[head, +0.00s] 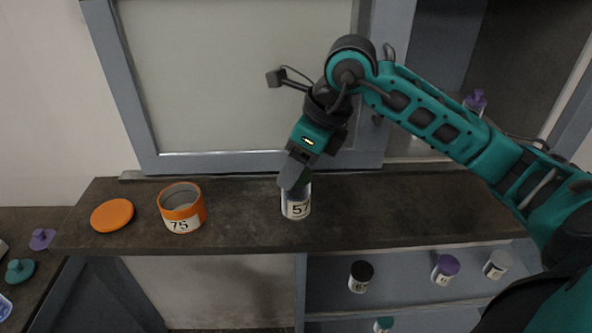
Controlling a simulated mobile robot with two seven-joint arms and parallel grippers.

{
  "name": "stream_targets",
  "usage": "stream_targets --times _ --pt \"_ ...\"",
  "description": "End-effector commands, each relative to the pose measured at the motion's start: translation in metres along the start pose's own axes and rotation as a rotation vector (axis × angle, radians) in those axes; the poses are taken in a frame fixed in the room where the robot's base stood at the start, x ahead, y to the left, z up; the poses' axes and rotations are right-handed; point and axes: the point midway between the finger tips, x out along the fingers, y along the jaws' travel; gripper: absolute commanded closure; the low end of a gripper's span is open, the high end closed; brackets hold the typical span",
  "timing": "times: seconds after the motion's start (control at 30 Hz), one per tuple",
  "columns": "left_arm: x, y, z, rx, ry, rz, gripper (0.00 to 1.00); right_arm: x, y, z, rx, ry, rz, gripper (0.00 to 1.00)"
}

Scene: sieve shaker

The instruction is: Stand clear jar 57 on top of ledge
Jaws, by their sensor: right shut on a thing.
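The clear jar 57 (297,207) is at the middle of the dark ledge (390,220), with its number label facing me. It is upright and at the ledge surface; I cannot tell whether its base touches. My right gripper (294,184) comes down from above and is shut on the top of the jar. The fingers hide the jar's upper part. My left gripper is not in view.
On the ledge to the left stand an open orange jar 75 (182,212) and a loose orange lid (112,215). A framed panel (240,80) rises behind the ledge. Below are shelves with a black-lidded jar (361,275) and a purple-lidded jar (446,268). The ledge's right part is clear.

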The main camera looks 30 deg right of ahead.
Motion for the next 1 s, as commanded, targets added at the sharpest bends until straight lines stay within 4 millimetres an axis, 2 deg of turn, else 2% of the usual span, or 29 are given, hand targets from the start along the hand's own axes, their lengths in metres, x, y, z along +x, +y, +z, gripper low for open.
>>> stream_targets --times 0.1,0.5,0.53,0.77,1.0 --pt "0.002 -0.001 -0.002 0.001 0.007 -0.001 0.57 0.013 0.000 -0.005 0.000 0.000 0.001 0.95" --pt "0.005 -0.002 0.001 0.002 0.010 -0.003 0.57 0.018 0.000 -0.007 0.000 -0.001 0.000 0.95" --pt "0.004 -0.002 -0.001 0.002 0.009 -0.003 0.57 0.017 0.000 -0.007 0.000 0.000 0.000 0.40" --pt "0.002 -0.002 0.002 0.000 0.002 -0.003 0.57 0.016 0.000 -0.007 0.000 0.000 0.000 0.18" --pt "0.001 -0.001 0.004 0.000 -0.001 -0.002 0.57 0.016 0.000 -0.007 0.000 0.000 0.000 0.18"
